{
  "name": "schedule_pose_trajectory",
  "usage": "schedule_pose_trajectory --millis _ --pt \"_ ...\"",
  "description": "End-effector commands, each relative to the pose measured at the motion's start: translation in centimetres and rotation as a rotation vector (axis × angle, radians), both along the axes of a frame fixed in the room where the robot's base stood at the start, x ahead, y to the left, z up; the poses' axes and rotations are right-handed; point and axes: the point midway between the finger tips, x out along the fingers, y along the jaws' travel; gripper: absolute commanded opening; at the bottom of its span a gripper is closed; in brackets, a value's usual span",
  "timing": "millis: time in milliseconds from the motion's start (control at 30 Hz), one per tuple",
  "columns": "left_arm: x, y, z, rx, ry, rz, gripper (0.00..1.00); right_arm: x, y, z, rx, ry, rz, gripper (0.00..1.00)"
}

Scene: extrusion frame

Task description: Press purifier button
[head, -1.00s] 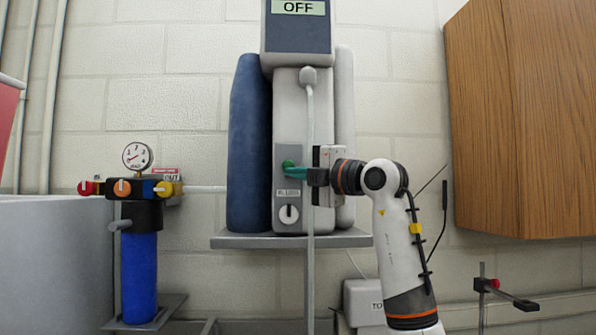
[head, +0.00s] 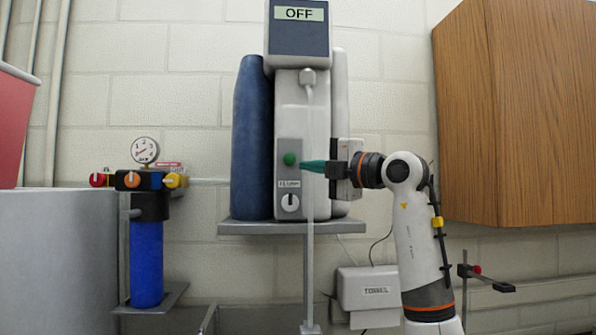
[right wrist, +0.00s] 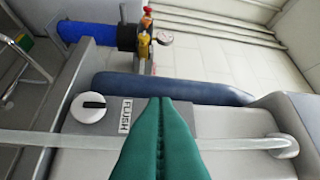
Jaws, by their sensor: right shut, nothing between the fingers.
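The purifier (head: 291,105) stands on a wall shelf, and its top display (head: 300,14) reads OFF. Its round green button (head: 289,159) sits on a grey panel above a label and a white knob (head: 290,202). My right gripper (head: 303,165) has its teal fingers shut and empty, with the tips just right of the button; a small gap seems to show. In the right wrist view the shut fingers (right wrist: 160,100) point at the panel by the FLUSH label (right wrist: 125,114) and white knob (right wrist: 90,107); the button is hidden there. My left gripper is out of view.
A clear tube (head: 309,250) hangs down the purifier's front, close to my fingers. A blue cylinder (head: 253,140) stands at its left. A gauge and blue filter (head: 146,260) are further left. A wooden cabinet (head: 510,120) hangs at right, a towel dispenser (head: 367,290) below.

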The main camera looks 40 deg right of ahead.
Motion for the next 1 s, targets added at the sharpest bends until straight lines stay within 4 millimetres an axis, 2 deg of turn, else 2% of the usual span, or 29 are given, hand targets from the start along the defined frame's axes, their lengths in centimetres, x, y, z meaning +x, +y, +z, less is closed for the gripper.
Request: schedule_pose_trajectory --millis 33,267,400,600,1000 --pt "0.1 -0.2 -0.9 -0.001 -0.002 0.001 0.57 -0.9 -0.3 -0.5 0.0 -0.003 -0.003 0.0" --pt "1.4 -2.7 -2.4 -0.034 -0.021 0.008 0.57 -4.6 -1.1 -0.7 0.0 -0.003 -0.002 0.0" --pt "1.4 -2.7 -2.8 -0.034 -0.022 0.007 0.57 -5.9 -1.3 -0.7 0.0 -0.002 -0.001 0.0" --pt "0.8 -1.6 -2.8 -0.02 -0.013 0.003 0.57 -6.3 -1.4 -0.6 0.0 -0.001 0.001 0.0" --pt "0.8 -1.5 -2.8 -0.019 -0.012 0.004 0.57 -6.3 -1.4 -0.6 0.0 -0.001 0.001 0.0"
